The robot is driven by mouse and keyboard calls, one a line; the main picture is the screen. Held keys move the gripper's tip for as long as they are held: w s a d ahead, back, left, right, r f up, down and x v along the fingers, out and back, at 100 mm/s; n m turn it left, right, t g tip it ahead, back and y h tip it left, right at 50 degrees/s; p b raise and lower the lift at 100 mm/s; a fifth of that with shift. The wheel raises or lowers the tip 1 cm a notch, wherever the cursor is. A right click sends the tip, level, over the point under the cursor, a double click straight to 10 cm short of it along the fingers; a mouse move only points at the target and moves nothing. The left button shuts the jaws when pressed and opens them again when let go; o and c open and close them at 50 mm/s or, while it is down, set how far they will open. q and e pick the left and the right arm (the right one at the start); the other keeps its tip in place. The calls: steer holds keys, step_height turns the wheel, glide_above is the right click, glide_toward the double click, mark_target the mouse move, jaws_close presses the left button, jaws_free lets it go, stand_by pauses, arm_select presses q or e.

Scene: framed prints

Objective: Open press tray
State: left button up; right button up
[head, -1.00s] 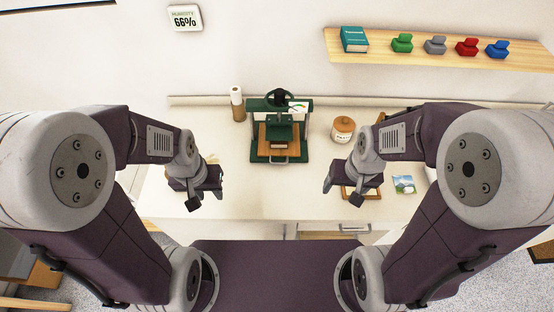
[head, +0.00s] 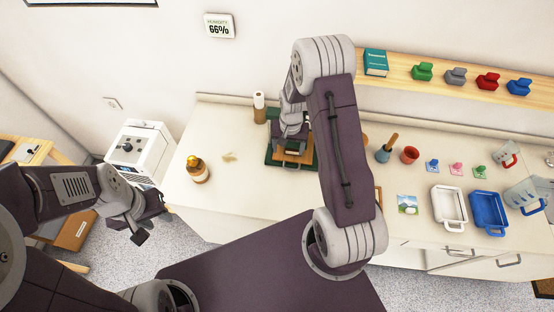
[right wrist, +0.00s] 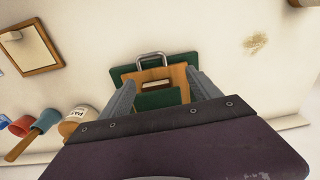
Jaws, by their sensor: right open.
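The green press (head: 275,156) stands on the white counter, mostly hidden behind my right arm in the head view. Its wooden tray (right wrist: 174,74) shows in the right wrist view with a grey metal handle (right wrist: 152,57) at its outer edge. My right gripper (right wrist: 163,88) is open above the press, its two fingers on either side of the tray in that view; I cannot tell whether they touch anything. In the head view my right gripper (head: 292,137) covers part of the press. My left gripper (head: 152,224) is open and empty left of the counter.
A paste jar (right wrist: 77,121), a mallet (head: 386,148) and a red cup (head: 410,155) stand on the other side. White (head: 449,205) and blue trays (head: 488,214) lie further right.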

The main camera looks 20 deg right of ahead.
mark_target(291, 168)
steer(key=shift+g, duration=0.3)
steer(key=f+p, duration=0.1)
steer(key=f, duration=0.2)
steer(key=s+f+p, duration=0.1)
steer(key=f, duration=0.2)
steer(key=s+d+f+p, duration=0.1)
steer(key=f, duration=0.3)
arm_select(q)
step_height(291, 168, up, 4)
steer(key=shift+s+d+f, duration=0.1)
steer(key=shift+d+f, duration=0.05)
arm_select(e)
jaws_close()
